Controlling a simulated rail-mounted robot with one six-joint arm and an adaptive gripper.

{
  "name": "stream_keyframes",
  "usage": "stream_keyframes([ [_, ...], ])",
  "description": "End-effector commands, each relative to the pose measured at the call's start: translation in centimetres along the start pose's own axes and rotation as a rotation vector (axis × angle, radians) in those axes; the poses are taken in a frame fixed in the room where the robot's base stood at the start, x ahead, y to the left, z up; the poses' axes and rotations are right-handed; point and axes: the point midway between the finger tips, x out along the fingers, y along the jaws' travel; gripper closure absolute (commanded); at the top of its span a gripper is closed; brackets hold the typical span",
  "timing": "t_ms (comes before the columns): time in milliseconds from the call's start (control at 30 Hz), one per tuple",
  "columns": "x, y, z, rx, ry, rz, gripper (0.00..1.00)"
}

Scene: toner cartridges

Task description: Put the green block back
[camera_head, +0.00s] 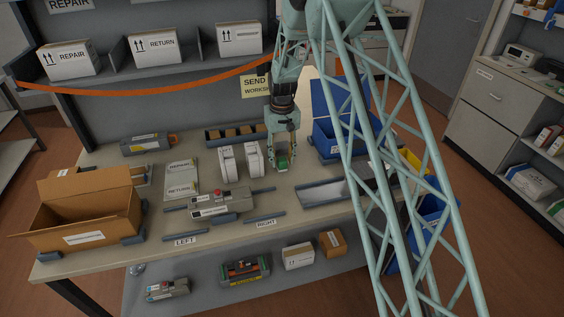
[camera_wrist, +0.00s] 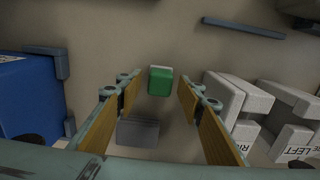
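The green block (camera_head: 283,163) is on the table just under my gripper (camera_head: 280,149), beside the white foam end pieces. In the wrist view the green block (camera_wrist: 161,83) has a pale far edge and appears between and slightly beyond my gripper's fingertips (camera_wrist: 159,92). The two fingers with tan pads are spread wider than the block, with gaps on both sides. I cannot tell its exact distance from the fingertips. A small grey block (camera_wrist: 138,132) lies between the fingers, nearer the wrist.
White foam pieces (camera_head: 226,161) stand close on the left, and a blue bin (camera_head: 325,140) on the right. A divided tray (camera_head: 234,134) is behind. A grey cartridge (camera_head: 222,203) lies in front between rails. An open carton (camera_head: 85,215) is at far left.

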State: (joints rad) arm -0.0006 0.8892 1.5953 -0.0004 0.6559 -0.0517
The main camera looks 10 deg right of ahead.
Motion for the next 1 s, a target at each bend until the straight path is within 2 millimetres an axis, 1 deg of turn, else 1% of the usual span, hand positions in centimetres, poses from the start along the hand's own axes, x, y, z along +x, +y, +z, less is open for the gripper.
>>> stream_keyframes([
  [400, -6.0, 0.0, -0.1, 0.000, 0.002, 0.000, 0.65],
  [600, -8.6, 0.0, -0.1, 0.000, 0.001, 0.000, 0.65],
  [800, -9.9, 0.0, 0.0, 0.000, 0.000, 0.000, 0.65],
  [1000, -10.3, 0.0, 0.0, 0.000, -0.001, 0.000, 0.65],
])
